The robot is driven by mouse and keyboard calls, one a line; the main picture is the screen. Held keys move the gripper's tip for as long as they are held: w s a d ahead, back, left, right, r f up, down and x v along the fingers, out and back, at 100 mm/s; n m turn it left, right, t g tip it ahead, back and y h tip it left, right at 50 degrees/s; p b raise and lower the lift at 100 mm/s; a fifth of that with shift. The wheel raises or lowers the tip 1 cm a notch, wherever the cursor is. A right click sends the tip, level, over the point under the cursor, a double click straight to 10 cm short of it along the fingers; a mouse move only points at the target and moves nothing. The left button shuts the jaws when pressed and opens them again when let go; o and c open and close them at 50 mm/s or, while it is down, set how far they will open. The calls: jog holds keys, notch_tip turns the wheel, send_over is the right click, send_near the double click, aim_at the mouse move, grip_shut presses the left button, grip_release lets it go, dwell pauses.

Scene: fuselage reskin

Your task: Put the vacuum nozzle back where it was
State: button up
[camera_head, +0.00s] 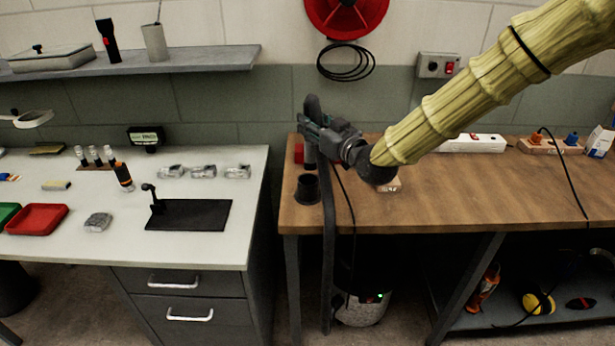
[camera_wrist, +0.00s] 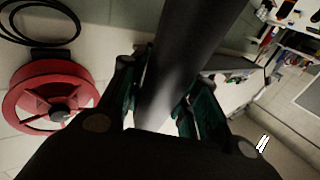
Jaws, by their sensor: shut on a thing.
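The vacuum nozzle (camera_head: 312,104) is a dark tube held upright in my gripper (camera_head: 318,127), above the left end of the wooden bench. In the wrist view the dark tube (camera_wrist: 185,65) lies between the green-padded fingers of my gripper (camera_wrist: 158,95). A dark hose (camera_head: 328,240) hangs down past the bench's left front edge. A black cup-like holder (camera_head: 307,188) stands on the bench's left front corner, below my gripper. The vacuum body (camera_head: 362,311), with a small green light, stands on the floor under the bench. The nozzle's lower end is hard to make out.
The wooden bench (camera_head: 460,195) is mostly clear in front. A small red object (camera_head: 299,153) sits behind the holder. A white power strip (camera_head: 474,143) lies at the back. The white worktop (camera_head: 100,250) stands to the left across a gap. A red reel (camera_head: 346,14) hangs above.

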aim_at(311, 158)
jog(key=f, duration=0.2)
jog(key=a+f, duration=0.1)
jog(key=f, duration=0.1)
jog(key=shift+s+f+p, duration=0.1)
jog(key=shift+f+p, duration=0.1)
jog(key=shift+p, duration=0.15)
jog(key=shift+f, duration=0.2)
jog(key=shift+s+f, duration=0.15)
jog(key=shift+f, duration=0.05)
jog(key=shift+d+f+p, duration=0.1)
jog(key=shift+f+p, duration=0.25)
jog(key=shift+f, duration=1.55)
jog(key=shift+f, duration=0.2)
jog(key=o, duration=1)
jog(key=shift+o, duration=0.2)
